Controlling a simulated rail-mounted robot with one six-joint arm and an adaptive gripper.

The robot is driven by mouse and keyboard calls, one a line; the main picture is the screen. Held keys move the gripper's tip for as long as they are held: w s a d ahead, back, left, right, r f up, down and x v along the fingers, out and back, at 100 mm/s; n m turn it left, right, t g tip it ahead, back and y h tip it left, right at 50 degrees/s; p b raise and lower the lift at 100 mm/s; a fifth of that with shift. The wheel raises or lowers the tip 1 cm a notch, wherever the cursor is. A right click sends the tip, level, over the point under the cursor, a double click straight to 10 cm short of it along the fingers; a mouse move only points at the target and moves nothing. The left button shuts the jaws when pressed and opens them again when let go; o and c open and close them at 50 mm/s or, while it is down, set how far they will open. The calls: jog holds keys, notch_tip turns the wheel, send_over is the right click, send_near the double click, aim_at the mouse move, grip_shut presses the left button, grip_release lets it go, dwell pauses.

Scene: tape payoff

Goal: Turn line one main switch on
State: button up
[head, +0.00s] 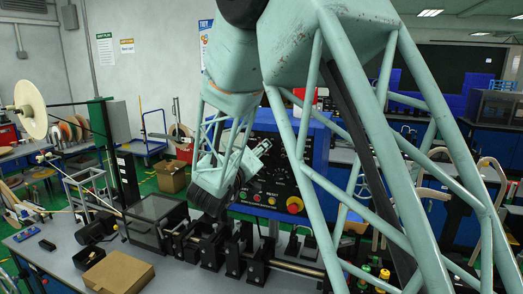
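A blue control cabinet (322,134) with a black front panel (285,165) stands behind the bench machine. A red round control on a yellow base (294,205) sits at the lower right of the panel, with small knobs or buttons (271,199) to its left. I cannot tell which control is the line one main switch, nor its position. My gripper (262,150) is in front of the panel's left part, up and left of the red control. It is small, and its fingers are hard to make out. My arm hides part of the panel and cabinet.
A bench machine with black rollers and blocks (235,250) runs below the panel. A cardboard box (118,272) lies at the front left of the bench (60,262). A cream reel (30,108) stands at the far left. Small coloured-top items (384,275) stand at the lower right.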

jog(key=shift+c, duration=0.2)
grip_shut()
jog(key=shift+m+b, duration=0.5)
jog(key=shift+b, duration=0.2)
jog(key=m+b, duration=1.6)
jog(key=b, duration=0.2)
jog(key=shift+m, duration=0.4)
jog(key=shift+b, duration=0.35)
